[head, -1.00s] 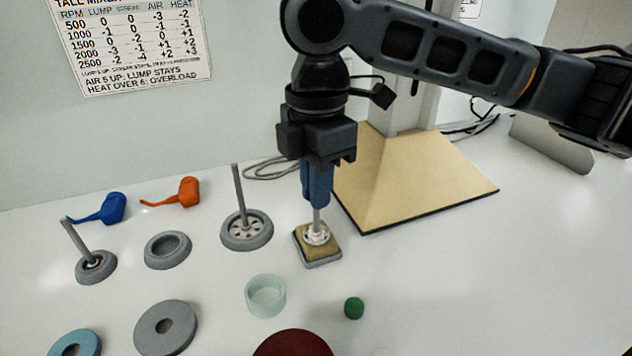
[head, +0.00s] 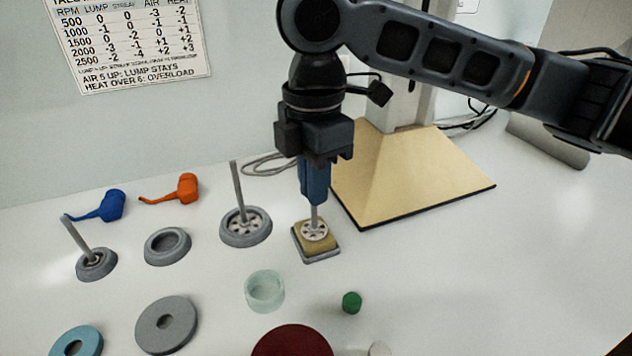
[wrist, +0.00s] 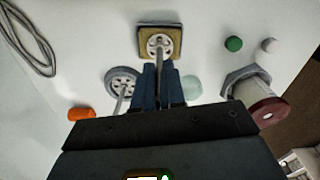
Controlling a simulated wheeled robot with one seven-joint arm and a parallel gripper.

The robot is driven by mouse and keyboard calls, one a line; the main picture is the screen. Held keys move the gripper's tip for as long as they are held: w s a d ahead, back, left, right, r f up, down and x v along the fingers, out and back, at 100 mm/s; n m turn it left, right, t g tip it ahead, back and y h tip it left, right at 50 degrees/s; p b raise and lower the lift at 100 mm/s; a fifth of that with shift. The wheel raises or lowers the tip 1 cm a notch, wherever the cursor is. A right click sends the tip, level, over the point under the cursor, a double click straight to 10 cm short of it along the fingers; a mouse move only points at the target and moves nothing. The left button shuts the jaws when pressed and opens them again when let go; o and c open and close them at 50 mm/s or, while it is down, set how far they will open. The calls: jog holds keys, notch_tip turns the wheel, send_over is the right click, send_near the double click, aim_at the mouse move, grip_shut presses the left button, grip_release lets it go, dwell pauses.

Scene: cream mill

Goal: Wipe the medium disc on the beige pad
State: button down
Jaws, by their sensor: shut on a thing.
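My gripper (head: 315,190) points down with its blue fingers shut on the thin rod of the medium disc (head: 314,232). The disc is pale, round and pierced with holes. It is at the rod's lower end, over the middle of the beige pad (head: 328,248), and looks to be on it. The pad lies in a square grey tray. In the wrist view the disc (wrist: 160,45) sits inside the pad's outline (wrist: 145,33), with the fingers (wrist: 160,82) along the rod. Whether the disc's whole underside touches the pad is hidden.
Left of the pad are a large rod-disc (head: 246,226) in a grey ring, an empty ring (head: 167,246) and a small rod-disc (head: 97,262). A glass cup (head: 264,292) and green knob (head: 352,302) are in front. A tan sloped base (head: 420,180) stands behind right.

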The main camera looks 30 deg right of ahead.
jog(key=shift+w+d, duration=0.1)
jog(key=shift+w, duration=0.45)
jog(key=shift+s, duration=0.35)
jog(key=shift+s+a+p, duration=0.2)
jog(key=shift+s+p, duration=0.2)
jog(key=shift+s, duration=0.25)
jog(key=shift+s, duration=0.15)
jog(key=shift+w, duration=0.3)
jog(key=shift+w+d, duration=0.1)
jog(key=shift+w, duration=0.25)
jog(key=shift+w+d, duration=0.1)
jog(key=shift+w, duration=0.45)
jog(key=shift+s, duration=0.2)
